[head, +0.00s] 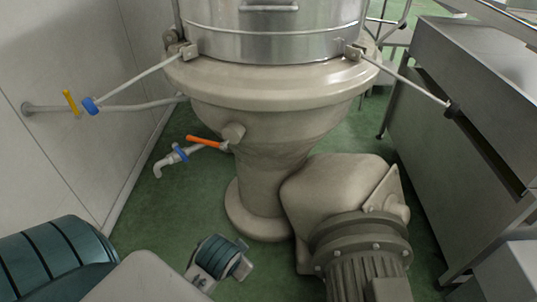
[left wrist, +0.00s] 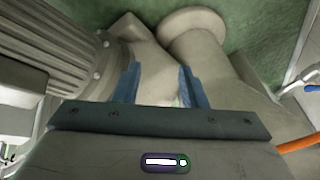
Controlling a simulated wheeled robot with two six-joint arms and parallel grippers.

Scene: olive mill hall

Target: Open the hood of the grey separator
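The grey separator (head: 272,122) stands in the middle of the head view, its wide beige-grey bowl on a narrow pedestal. A shiny steel drum section (head: 270,35) sits on top, with a bar handle (head: 268,8) at the picture's top edge. Its upper end is cut off, so I cannot see the hood's top. My left arm comes in at the bottom left, low in front of the separator. In the left wrist view my left gripper (left wrist: 160,85) shows two blue fingers spread apart, with nothing visible between them, facing the pedestal. My right gripper is not in view.
A ribbed motor (head: 362,255) juts out at the pedestal's right. A tap with an orange lever (head: 203,141) sticks out left. Thin rods extend from both rim sides, the left one blue-tipped (head: 90,106). A steel trough (head: 465,120) stands right, a pale wall (head: 70,65) left.

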